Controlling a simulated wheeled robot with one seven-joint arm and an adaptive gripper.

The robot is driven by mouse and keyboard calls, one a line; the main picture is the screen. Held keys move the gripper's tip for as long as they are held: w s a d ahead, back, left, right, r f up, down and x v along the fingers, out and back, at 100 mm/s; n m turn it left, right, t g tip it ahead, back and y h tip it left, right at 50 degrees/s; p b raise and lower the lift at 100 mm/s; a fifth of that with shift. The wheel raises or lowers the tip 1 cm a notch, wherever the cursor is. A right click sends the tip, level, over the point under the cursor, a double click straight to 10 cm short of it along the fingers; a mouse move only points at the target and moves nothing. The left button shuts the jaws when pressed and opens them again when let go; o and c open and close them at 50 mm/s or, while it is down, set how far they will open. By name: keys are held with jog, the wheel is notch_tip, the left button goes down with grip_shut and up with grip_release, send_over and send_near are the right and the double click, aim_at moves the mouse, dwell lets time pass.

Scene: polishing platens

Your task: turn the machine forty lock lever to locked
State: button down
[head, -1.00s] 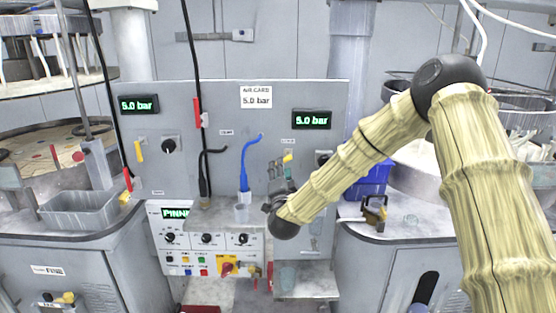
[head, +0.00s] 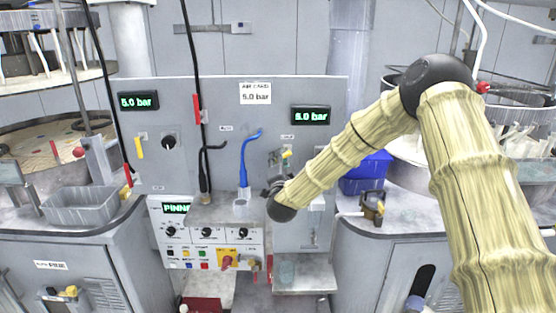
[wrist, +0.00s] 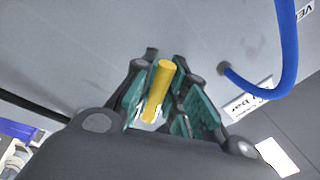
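A yellow lever handle (head: 286,154) sticks out from the right half of the grey panel (head: 220,100), below a small label too small to read surely. My gripper (head: 277,170) is in front of the panel at this lever, partly hidden by my own wrist. In the wrist view the yellow handle (wrist: 158,90) stands between the teal pads of my gripper (wrist: 160,105). The fingers are apart, with visible gaps beside the handle. Whether a pad touches it I cannot tell. A second yellow lever (head: 139,148) hangs on the panel's left half.
A blue hose (head: 245,165) curves left of my gripper; it also shows in the wrist view (wrist: 284,60). A control box (head: 210,245) with knobs and buttons is below. A metal shelf (head: 305,278) juts out underneath.

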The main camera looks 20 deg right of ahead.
jog(key=shift+f+n+b, duration=0.2)
jog(key=shift+n+b, duration=0.1)
jog(key=shift+s+d+f+n+y+b, duration=0.1)
jog(key=shift+f+n+y+b, duration=0.1)
jog(key=shift+n+b, duration=0.3)
jog(key=shift+d+f+n+y+b, duration=0.1)
jog(key=shift+n+y+b, duration=0.1)
jog(key=shift+n+b, duration=0.25)
jog(key=shift+s+d+f+n+g+y+b, duration=0.15)
jog(key=shift+d+n+y+b, duration=0.55)
jog(key=shift+n, duration=1.2)
jog(key=shift+s+d+f+n+g+y+b, duration=0.1)
jog(key=shift+d+f+n+g+y+b, duration=0.1)
jog(key=shift+n+b, duration=1.3)
jog(key=shift+s+d+f+n+g+y+b, duration=0.15)
jog(key=shift+d+n+y+b, duration=0.35)
jog(key=shift+n, duration=1.75)
jog(key=c, duration=1.4)
grip_release()
jog(key=shift+c, duration=0.2)
